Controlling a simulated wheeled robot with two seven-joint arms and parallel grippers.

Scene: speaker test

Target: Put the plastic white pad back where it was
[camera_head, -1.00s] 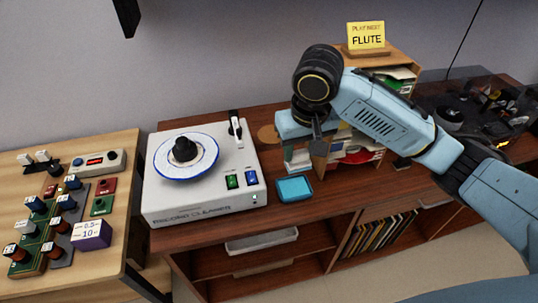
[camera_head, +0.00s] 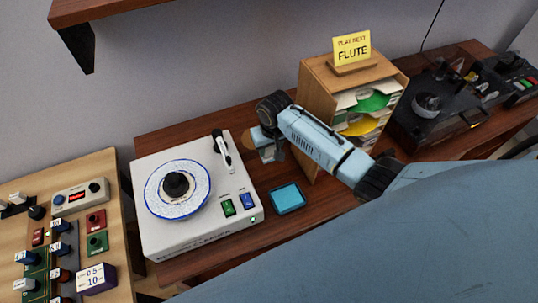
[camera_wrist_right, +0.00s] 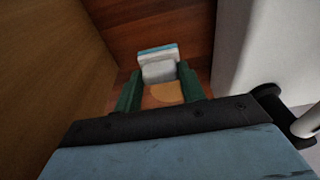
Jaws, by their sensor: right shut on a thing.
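My right gripper (camera_head: 270,153) is low over the wooden cabinet top, between the white record cleaner (camera_head: 200,230) and the wooden record rack (camera_head: 318,95). In the right wrist view its two green fingers (camera_wrist_right: 159,76) are shut on the white pad (camera_wrist_right: 158,72), which has a light blue strip along its far edge. A round tan disc (camera_wrist_right: 167,92) shows beneath the pad; it also shows beside the gripper in the head view (camera_head: 260,138). I cannot tell whether the pad touches the surface. My left gripper is out of view.
A blue shallow tray (camera_head: 287,198) lies right of the cleaner. The rack holds sleeves and carries a yellow "FLUTE" sign (camera_head: 352,48). A dark turntable (camera_head: 440,105) stands at the right. A board with controls (camera_head: 60,250) is at the left.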

